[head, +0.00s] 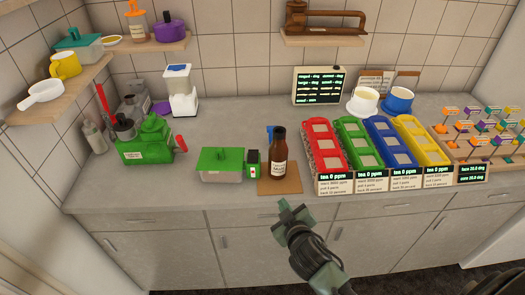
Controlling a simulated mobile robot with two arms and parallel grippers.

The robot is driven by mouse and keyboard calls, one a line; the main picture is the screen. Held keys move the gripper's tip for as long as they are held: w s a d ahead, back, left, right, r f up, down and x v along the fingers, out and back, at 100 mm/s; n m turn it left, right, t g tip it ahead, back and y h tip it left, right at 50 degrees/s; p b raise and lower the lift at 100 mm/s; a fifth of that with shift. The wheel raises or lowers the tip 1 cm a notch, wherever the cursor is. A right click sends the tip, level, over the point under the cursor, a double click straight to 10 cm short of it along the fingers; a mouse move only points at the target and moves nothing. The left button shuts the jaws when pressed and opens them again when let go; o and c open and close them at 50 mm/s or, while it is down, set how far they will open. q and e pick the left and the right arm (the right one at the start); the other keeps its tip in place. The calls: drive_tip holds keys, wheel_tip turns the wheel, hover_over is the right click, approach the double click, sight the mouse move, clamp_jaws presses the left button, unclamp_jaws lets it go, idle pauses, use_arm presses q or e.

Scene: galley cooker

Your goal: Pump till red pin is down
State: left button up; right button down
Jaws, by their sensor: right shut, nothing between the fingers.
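A green machine (147,141) stands on the counter at the left, with dark round caps on top and a red-handled lever (181,143) sticking out on its right side. A long red piece (103,98) rises behind it at the left. I cannot tell which red part is the pin or whether a pin is up or down. My right gripper (294,208) is shut and empty, in front of the counter's front edge below the brown bottle, well away from the green machine. My left gripper is not in view.
A green lidded box (220,164) and a brown sauce bottle (278,158) on a wooden board (277,187) stand near the front edge.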

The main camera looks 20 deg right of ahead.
drive_tip(key=w+r+t, duration=0.1)
drive_tip(key=r, duration=0.1)
drive_tip(key=w+a+r+n+t, duration=0.1)
drive_tip(key=w+r, duration=0.1)
drive_tip(key=r, duration=0.1)
drive_tip(key=w+a+r+n+t+y, duration=0.1)
drive_tip(key=w+r, duration=0.1)
drive_tip(key=shift+r, duration=0.3)
drive_tip(key=w+a+r+n+g+y, duration=0.2)
drive_tip(key=a+r+n+y, duration=0.55)
drive_tip(key=n, duration=0.35)
drive_tip(key=w+a+r+n+g+y, duration=0.2)
drive_tip(key=w+a+r+n+y, duration=0.1)
drive_tip(key=a+r+n+y, duration=0.55)
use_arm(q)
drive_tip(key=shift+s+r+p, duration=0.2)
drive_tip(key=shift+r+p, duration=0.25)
use_arm(e)
drive_tip(key=w+d+f+n+g+h, duration=0.1)
drive_tip(key=w+d+f+n+h, duration=0.1)
drive_tip(key=d+h, duration=0.4)
drive_tip(key=w+d+f+n+g+h, duration=0.2)
drive_tip(key=w+d+n+h, duration=0.1)
drive_tip(key=d+h, duration=0.3)
drive_tip(key=shift+w+d, duration=0.45)
drive_tip(key=shift+d, duration=0.7)
